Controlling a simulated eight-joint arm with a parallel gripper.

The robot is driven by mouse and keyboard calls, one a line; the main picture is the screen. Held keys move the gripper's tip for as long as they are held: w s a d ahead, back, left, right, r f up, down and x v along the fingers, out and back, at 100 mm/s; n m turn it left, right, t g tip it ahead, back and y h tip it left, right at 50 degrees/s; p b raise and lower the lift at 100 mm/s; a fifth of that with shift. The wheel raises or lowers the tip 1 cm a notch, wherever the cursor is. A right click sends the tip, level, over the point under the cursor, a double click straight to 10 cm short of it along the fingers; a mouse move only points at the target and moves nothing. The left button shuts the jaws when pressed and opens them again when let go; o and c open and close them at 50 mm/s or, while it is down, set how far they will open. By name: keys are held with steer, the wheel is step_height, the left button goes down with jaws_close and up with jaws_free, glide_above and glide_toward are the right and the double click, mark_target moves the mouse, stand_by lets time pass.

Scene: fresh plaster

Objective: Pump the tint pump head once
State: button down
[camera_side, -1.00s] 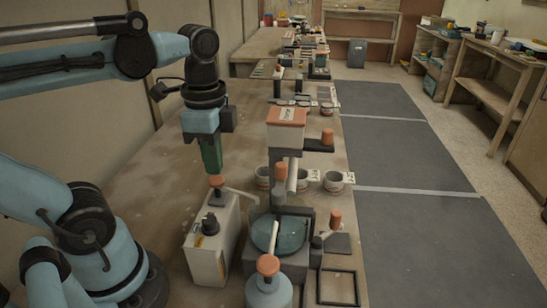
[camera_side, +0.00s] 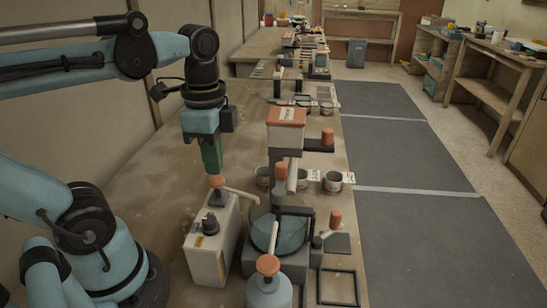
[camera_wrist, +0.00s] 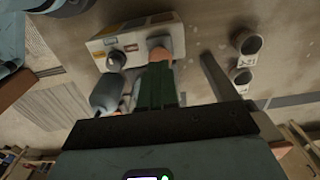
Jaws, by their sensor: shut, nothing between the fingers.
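My gripper (camera_side: 212,168) points straight down with its green fingers shut and empty. I take this as the tint pump head, though I cannot read a label. In the wrist view the shut fingers (camera_wrist: 157,72) point at the orange head (camera_wrist: 158,53) and partly cover it. Whether the tips touch the head is hard to tell.
A blue-grey bottle (camera_side: 268,292) with its own orange head stands in front. An orange-lidded hopper (camera_side: 286,116) stands behind the bowl. A dark knob (camera_side: 210,225) sits on the white box. Bare tabletop (camera_side: 150,190) lies left of the box.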

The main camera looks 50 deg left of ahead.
steer(key=shift+f, duration=0.2)
stand_by(0.5)
steer(key=shift+f, duration=1.2)
steer(key=shift+r, duration=1.4)
steer(key=shift+r, duration=3)
